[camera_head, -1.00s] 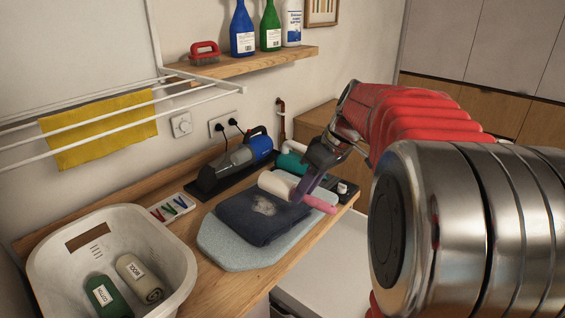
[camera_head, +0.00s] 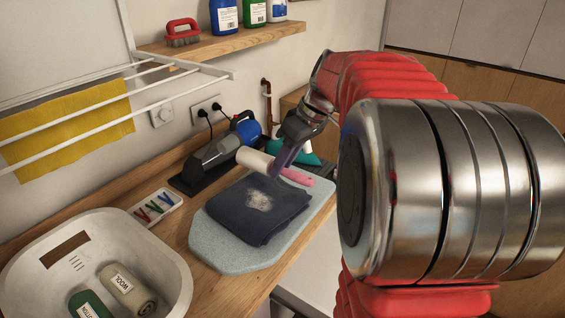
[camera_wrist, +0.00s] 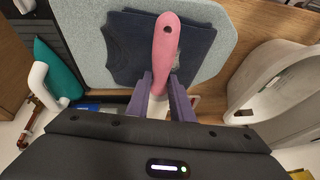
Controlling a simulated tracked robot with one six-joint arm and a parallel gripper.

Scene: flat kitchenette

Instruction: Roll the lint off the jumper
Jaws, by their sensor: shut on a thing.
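A folded dark navy jumper (camera_head: 240,222) lies on a pale blue pad (camera_head: 215,250) on the wooden counter. A pale, fuzzy lint patch (camera_head: 259,201) shows on the jumper. My gripper (camera_head: 280,170), with purple fingers, is shut on the lint roller, which has a white roll (camera_head: 252,159) and a pink handle (camera_head: 300,177). The roller seems to be held above the jumper's back edge, its white roll to the left. In the wrist view, the pink handle (camera_wrist: 166,45) stands out between my fingers, over the jumper (camera_wrist: 120,45); the white roll is mostly hidden.
A tray of coloured pegs (camera_head: 155,208) lies left of the pad. A white basket (camera_head: 180,262) with rolled cloths stands front left. A drying rack (camera_head: 150,112) overhangs the left.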

